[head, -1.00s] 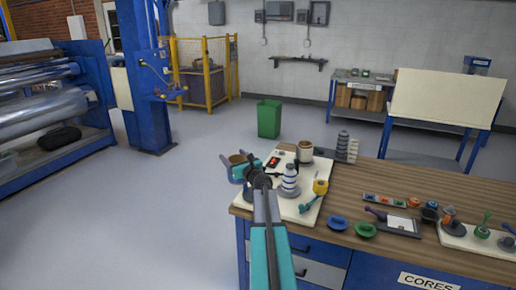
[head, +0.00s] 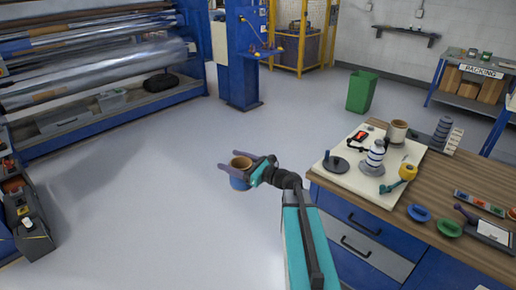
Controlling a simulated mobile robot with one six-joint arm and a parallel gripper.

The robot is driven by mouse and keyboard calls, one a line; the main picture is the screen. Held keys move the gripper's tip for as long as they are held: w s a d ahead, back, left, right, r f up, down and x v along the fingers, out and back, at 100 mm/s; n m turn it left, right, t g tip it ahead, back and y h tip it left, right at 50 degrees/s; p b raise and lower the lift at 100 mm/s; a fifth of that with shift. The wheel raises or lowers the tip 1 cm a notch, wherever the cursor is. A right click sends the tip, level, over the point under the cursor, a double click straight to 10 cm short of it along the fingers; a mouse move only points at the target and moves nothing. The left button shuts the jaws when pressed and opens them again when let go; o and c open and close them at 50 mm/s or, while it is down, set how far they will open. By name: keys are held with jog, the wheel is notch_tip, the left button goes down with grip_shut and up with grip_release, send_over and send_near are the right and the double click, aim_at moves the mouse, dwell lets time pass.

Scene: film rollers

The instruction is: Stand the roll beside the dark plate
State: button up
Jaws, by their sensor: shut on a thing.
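A roll (head: 240,163) with a brown top rim and a blue lower part is held in my gripper (head: 235,170). The gripper's jaws are shut around its sides. The roll looks upright and shows over open floor, left of the workbench. A dark round plate (head: 343,166) with a short upright post lies on the cream board at the bench's left end, apart from the roll and to its right. My arm hides part of the roll's right side.
Blue and green dishes lie nearby on the wooden bench (head: 412,197). A green bin (head: 361,92) stands behind.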

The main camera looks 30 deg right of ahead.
jog(key=s+a+n+g+y, duration=0.2)
jog(key=s+a+y, duration=0.1)
jog(key=a, duration=0.5)
jog(key=s+a+f+n+g+y, duration=0.1)
jog(key=s+a+n+g+y, duration=0.1)
jog(key=s+a, duration=0.3)
jog(key=a+n+g, duration=0.1)
jog(key=a, duration=0.3)
jog(key=shift+a+f+y, duration=0.2)
jog(key=shift+y, duration=0.2)
